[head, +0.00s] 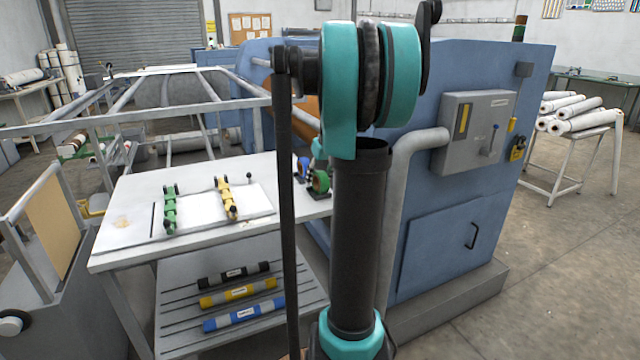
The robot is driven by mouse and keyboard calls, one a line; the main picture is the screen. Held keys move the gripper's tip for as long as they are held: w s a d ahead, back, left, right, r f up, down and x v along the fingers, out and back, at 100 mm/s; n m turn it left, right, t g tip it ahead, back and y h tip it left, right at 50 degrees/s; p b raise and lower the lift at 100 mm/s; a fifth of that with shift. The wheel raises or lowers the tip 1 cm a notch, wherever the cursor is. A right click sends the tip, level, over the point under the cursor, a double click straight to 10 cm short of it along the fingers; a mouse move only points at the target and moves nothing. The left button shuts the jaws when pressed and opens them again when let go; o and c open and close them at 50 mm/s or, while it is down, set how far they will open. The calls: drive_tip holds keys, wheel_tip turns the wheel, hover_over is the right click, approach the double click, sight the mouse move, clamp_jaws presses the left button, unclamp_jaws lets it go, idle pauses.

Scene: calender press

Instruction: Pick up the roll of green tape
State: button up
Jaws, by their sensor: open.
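A roll of green tape (321,181) with a brownish core appears at the right end of the white worktable (120,240), just left of my dark arm column. It seems to stand upright on a small dark base, and my arm hides part of that area. A smaller blue item (302,168) sits close to its left. My arm's teal and black links rise through the middle of the view. My gripper is not visible in this picture, so its place relative to the tape cannot be seen.
Green (170,208) and yellow (227,199) clamp-like pieces lie on the table. Black, yellow (238,292) and blue rolls lie on the lower shelf. A large blue machine (450,210) stands right of the table. Floor at the right is clear, before a rack of white rolls (585,121).

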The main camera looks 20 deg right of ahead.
drive_tip(key=shift+x, duration=0.75)
drive_tip(key=shift+c, duration=0.3)
clamp_jaws()
drive_tip(key=shift+r, duration=0.15)
wheel_tip(320, 180, up, 20)
